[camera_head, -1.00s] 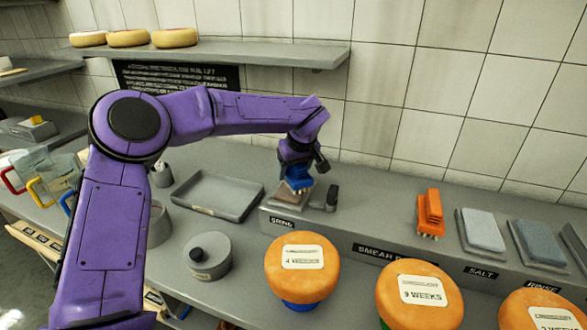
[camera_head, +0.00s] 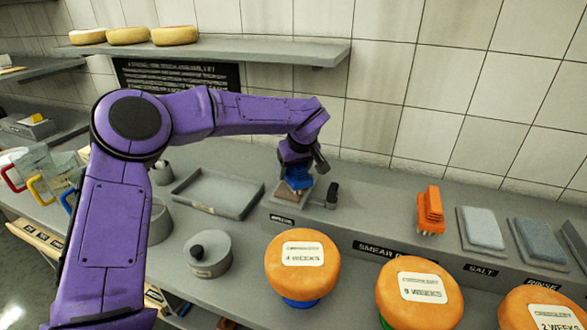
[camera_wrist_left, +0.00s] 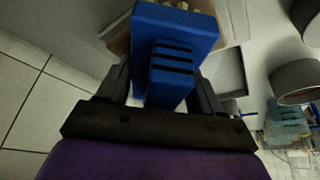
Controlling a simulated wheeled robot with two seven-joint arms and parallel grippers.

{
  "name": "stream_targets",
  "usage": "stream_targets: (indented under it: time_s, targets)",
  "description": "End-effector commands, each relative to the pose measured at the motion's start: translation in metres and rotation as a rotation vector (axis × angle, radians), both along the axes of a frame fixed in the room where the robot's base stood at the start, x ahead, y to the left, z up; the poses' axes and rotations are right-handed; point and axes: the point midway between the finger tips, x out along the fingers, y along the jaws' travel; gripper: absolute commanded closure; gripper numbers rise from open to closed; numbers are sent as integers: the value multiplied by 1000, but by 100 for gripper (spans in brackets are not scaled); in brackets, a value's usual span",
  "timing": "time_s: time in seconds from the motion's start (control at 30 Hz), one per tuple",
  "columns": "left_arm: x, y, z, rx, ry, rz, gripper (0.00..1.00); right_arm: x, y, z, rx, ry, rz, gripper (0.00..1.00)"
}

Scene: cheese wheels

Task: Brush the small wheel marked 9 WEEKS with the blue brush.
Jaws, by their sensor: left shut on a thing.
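My left gripper (camera_head: 296,166) is shut on the blue brush (camera_head: 299,180), which it holds bristles down over a brownish pad at the left end of the raised grey ledge. The blue brush also fills the middle of the left wrist view (camera_wrist_left: 175,50), between the two fingers. I cannot tell if the bristles touch the pad. The small orange wheel marked 9 WEEKS (camera_head: 420,292) stands at the front, right of the middle, on a green base. The brush is apart from it, to its upper left. My right gripper is not in view.
An orange wheel marked 4 WEEKS (camera_head: 302,264) stands left of it, and one marked 2 WEEKS (camera_head: 545,312) stands right. An orange brush (camera_head: 430,210) and grey pads (camera_head: 483,231) sit on the ledge.

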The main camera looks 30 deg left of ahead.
Motion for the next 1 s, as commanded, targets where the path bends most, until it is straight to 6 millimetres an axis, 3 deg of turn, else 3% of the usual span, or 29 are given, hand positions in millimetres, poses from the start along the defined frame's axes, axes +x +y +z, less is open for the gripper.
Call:
stream_targets:
  time_s: [1.0]
  targets:
    - [0, 0, -1, 0, 2, -1, 58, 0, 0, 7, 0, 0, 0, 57]
